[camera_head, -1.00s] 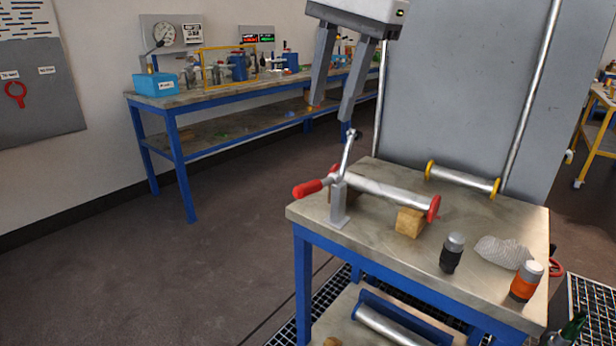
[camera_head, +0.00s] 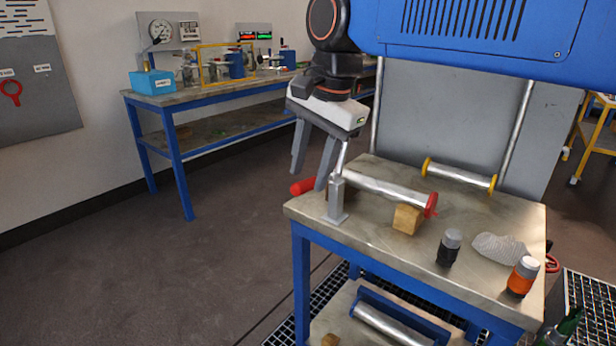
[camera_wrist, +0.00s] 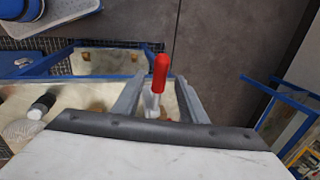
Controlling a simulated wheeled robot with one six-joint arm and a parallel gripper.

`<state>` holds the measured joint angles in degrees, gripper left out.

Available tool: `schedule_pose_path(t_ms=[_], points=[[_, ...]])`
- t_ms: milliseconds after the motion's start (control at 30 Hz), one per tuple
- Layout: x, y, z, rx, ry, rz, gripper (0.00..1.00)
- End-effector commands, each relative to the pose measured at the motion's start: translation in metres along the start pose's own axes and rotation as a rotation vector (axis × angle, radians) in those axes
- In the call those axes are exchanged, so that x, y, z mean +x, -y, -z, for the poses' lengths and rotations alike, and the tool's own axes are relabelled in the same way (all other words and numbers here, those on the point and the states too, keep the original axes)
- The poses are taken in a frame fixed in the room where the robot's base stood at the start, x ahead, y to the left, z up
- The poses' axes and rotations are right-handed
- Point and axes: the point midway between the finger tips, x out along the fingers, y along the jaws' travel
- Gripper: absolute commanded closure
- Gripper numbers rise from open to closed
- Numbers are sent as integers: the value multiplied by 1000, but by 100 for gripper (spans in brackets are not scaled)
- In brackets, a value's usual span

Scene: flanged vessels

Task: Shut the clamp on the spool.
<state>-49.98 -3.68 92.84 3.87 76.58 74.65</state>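The spool (camera_head: 385,188) is a shiny metal pipe with a red flange at its right end. It lies on the workbench, with a wooden block under its right part. The clamp (camera_head: 337,204) is a grey upright post at the spool's left end. Its red handle (camera_head: 302,187) sticks out left, and a metal arm rises steeply from the post, partly hidden by my gripper. My gripper (camera_head: 308,182) is open above the handle, fingers pointing down. In the wrist view the red handle (camera_wrist: 161,70) shows between the two spread fingers; contact cannot be told.
The workbench (camera_head: 375,235) also holds a wooden block (camera_head: 408,219), a black bottle (camera_head: 449,248), a grey cloth (camera_head: 499,249), an orange bottle (camera_head: 523,276) and a yellow-flanged pipe (camera_head: 459,174). Open floor lies left. A blue-framed bench (camera_head: 165,101) stands behind.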

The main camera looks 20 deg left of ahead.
Motion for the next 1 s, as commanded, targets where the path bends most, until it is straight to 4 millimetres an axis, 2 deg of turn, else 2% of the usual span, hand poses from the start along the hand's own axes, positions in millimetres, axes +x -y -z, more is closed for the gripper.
schedule_pose_path(t_ms=[200, 533, 567, 700, 733, 1000], points=[[19, 0, 0, 0, 0, -1, 62], [22, 0, 0, 0, 0, 0, 62], [22, 0, 0, 0, 0, 0, 64], [22, 0, 0, 0, 0, 0, 97], [22, 0, 0, 0, 0, 0, 100], [21, 3, -1, 4, 13, 0, 100]])
